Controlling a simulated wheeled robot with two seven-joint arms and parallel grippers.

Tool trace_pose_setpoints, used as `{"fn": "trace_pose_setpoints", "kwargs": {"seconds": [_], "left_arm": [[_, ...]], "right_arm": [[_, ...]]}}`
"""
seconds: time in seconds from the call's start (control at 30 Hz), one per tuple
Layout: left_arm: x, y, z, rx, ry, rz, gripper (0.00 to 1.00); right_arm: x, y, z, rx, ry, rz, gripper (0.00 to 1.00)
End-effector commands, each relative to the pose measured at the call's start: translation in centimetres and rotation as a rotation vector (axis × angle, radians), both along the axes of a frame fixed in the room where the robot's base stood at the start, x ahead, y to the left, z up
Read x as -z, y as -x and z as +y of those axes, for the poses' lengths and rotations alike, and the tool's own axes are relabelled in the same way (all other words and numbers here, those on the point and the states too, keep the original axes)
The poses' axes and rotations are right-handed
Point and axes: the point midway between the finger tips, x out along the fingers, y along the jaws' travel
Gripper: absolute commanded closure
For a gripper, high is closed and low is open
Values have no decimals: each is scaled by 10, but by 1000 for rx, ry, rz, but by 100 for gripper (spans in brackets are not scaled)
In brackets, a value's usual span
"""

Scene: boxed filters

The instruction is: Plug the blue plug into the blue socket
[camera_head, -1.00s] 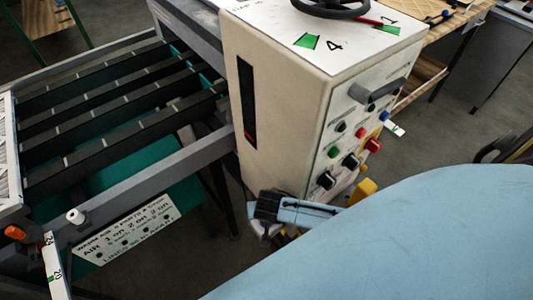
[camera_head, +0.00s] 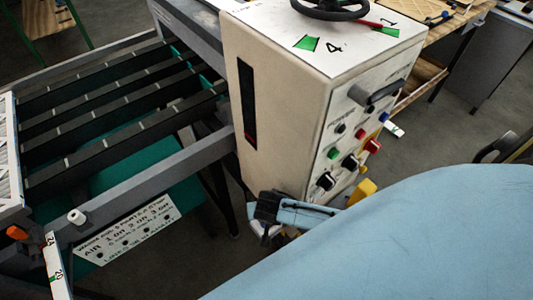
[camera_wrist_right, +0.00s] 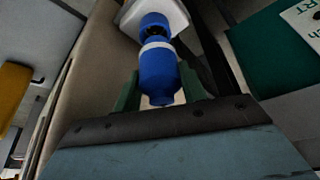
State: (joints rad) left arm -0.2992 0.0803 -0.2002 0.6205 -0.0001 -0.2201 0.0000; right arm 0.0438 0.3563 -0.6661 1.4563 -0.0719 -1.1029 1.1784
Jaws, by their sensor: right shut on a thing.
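The blue plug (camera_wrist_right: 159,74), with a pale band at its far end, is in my right gripper (camera_wrist_right: 160,88) in the right wrist view. The two green fingers are shut on either side of it. The blue socket (camera_wrist_right: 154,21), a ring with a dark opening, is on a pale mount (camera_wrist_right: 130,16) just beyond the plug. The plug is roughly in line with it; I cannot tell if they touch. In the head view my right gripper (camera_head: 262,228) is low by the machine's front corner, and plug and socket are not discernible there. My left gripper is not in view.
A cream machine cabinet (camera_head: 285,110) with knobs and buttons on its right face stands beside the right gripper. A dark slatted conveyor frame (camera_head: 120,105) is at left. A yellow part (camera_head: 362,191) is close to my right arm. Grey floor shows below the frame.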

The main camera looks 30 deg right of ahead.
Motion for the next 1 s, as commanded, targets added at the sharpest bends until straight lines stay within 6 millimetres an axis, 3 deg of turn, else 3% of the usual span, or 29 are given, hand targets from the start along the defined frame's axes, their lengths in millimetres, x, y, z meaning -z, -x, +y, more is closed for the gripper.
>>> {"fn": "trace_pose_setpoints", "kwargs": {"seconds": [1.0], "left_arm": [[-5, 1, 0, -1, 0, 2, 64]], "right_arm": [[0, 0, 0, 0, 0, -1, 88]]}}
